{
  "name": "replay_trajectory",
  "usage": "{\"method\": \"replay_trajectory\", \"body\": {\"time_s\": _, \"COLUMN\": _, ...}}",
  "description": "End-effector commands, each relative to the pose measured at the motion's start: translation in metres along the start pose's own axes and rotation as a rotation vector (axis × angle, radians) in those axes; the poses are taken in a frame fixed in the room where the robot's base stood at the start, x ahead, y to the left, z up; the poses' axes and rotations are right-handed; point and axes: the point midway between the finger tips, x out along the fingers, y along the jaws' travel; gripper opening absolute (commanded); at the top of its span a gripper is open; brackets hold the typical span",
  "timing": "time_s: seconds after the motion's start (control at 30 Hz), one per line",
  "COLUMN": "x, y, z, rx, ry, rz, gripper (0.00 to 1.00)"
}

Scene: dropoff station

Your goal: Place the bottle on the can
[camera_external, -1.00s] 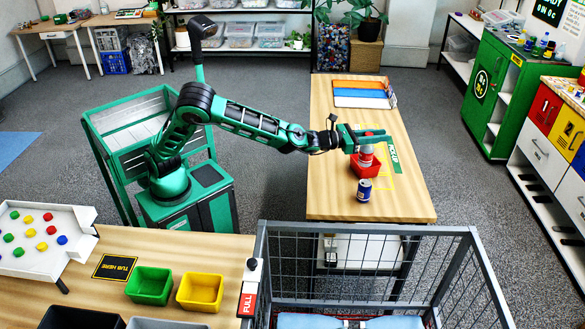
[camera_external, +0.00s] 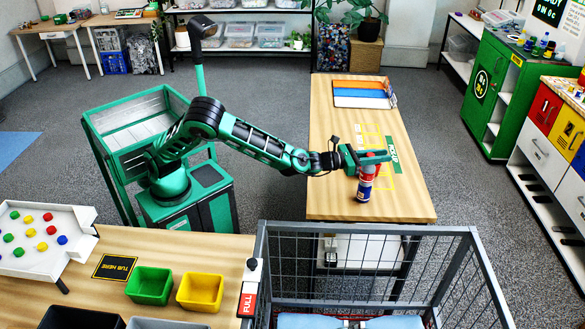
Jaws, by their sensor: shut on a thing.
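My gripper (camera_external: 377,157) is over the wooden table, its green fingers pointing right. It is shut on the red and white bottle (camera_external: 367,173), which is roughly upright below the fingers. The blue can (camera_external: 363,193) stands on the table near its front end. The bottle's lower end meets or overlaps the can's top in this view. I cannot tell whether they touch or the bottle is just in line with the can.
The wooden table (camera_external: 335,195) has a yellow outline and a green label near the gripper. Blue, orange and white flat pieces (camera_external: 360,94) lie at its far end. A grey wire cage (camera_external: 470,240) stands in front.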

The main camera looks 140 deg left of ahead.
Motion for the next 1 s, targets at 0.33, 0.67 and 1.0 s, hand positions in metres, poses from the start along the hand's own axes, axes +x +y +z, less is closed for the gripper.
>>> {"method": "replay_trajectory", "body": {"time_s": 0.33, "x": 0.0, "y": 0.0, "z": -0.001, "rx": 0.0, "ry": 0.0, "rz": 0.0, "gripper": 0.4}}
{"method": "replay_trajectory", "body": {"time_s": 0.67, "x": -0.022, "y": -0.001, "z": 0.0, "rx": 0.0, "ry": 0.002, "rz": 0.0, "gripper": 0.4}}
{"method": "replay_trajectory", "body": {"time_s": 1.0, "x": -0.089, "y": -0.001, "z": 0.0, "rx": 0.0, "ry": 0.003, "rz": -0.003, "gripper": 0.4}}
